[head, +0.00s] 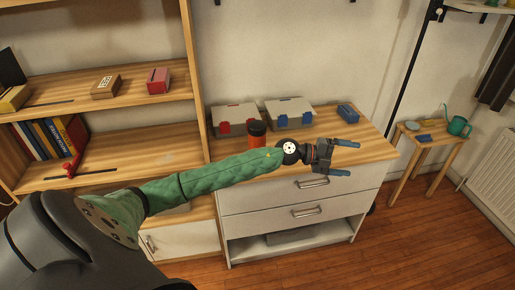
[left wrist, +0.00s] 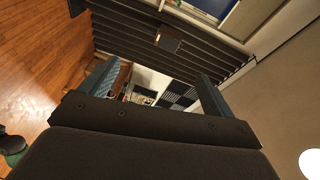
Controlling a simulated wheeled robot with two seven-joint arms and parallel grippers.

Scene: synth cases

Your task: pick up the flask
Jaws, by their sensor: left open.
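The flask (head: 257,133) is a red-orange cylinder with a dark lid. It stands upright on the wooden top of the white drawer cabinet in the head view, near the top's left end. My left forearm passes in front of its lower part. My left gripper (head: 346,158) is open and empty, with its blue fingers spread, to the right of the flask and near the cabinet top's front edge. In the left wrist view, the gripper (left wrist: 156,75) shows its two fingers apart with nothing between them. The flask is not seen there. My right gripper is not in view.
Two grey cases (head: 235,117) (head: 289,112) with red and blue latches stand behind the flask. A small blue box (head: 348,113) lies to the right. Shelves with books (head: 42,140) stand at left. A stool (head: 427,143) with a teal watering can (head: 458,126) stands at right.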

